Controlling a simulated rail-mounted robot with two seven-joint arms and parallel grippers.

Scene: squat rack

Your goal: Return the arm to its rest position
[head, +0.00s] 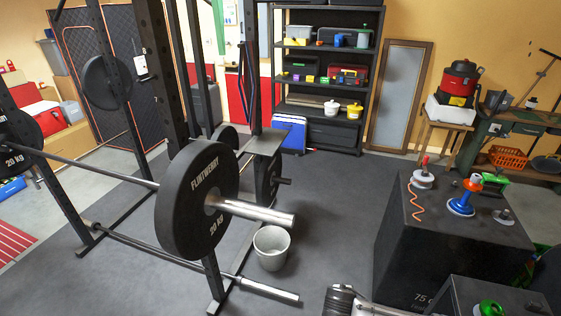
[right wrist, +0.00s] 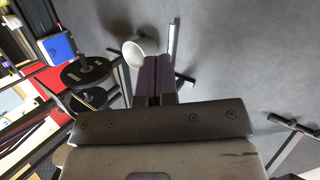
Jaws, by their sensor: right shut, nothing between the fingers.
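In the right wrist view my right gripper (right wrist: 153,62) is shut, its two dark fingers side by side with nothing between them. It is over the grey floor, and the light bucket (right wrist: 136,52) shows past the fingertips. In the head view a grey metal part at the bottom edge, right of centre, looks like part of my right arm; the fingers cannot be made out there. My left gripper is not in the head view.
A barbell with a black plate (head: 197,200) lies across the squat rack. A bucket (head: 271,248) stands below its end. A black box (head: 400,255) at right carries small tools and a blue stand (head: 462,204). Shelves (head: 325,75) stand behind.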

